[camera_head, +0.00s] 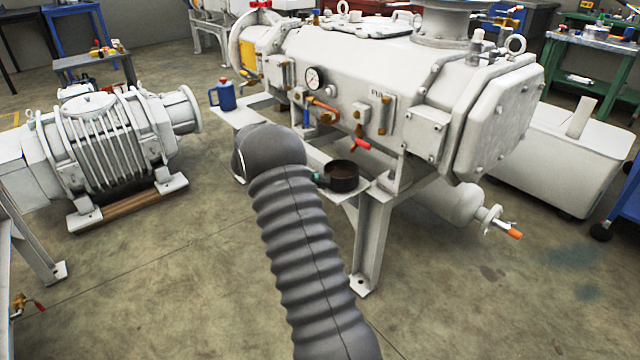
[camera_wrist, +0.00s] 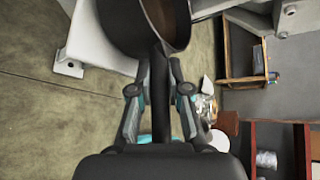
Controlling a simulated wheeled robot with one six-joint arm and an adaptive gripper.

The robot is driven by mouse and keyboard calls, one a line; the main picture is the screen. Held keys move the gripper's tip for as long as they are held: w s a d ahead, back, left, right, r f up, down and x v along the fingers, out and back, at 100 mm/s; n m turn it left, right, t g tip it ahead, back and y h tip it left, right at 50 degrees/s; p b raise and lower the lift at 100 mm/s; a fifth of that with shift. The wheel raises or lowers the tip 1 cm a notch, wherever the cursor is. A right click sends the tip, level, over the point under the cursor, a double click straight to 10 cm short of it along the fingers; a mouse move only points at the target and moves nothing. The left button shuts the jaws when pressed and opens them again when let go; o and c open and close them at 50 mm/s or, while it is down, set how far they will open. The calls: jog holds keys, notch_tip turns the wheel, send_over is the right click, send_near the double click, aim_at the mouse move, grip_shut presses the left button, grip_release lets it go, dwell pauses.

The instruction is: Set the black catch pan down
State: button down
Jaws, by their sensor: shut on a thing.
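The black catch pan (camera_head: 343,177) is a small round pan with a brownish inside. It shows over the white ledge (camera_head: 352,193) on the front of the big white pump. I cannot tell whether it touches the ledge or hangs just above it. In the wrist view the pan (camera_wrist: 145,28) is at the top, cut off by the frame edge, with its dark handle running down between my fingers. My gripper (camera_wrist: 159,85) is shut on this handle. In the head view my grey ribbed arm hides most of the gripper.
A blue jug (camera_head: 226,97) stands on the left part of the white shelf. A red-handled valve (camera_head: 361,146) and a pressure gauge (camera_head: 314,77) are on the pump above the pan. A ribbed white blower (camera_head: 105,140) stands at left. The floor in front is clear.

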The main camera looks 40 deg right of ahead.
jog(key=shift+f, duration=0.1)
jog(key=c, duration=1.6)
grip_release()
jog(key=shift+f, duration=0.15)
jog(key=o, duration=0.5)
jog(key=shift+c, duration=0.2)
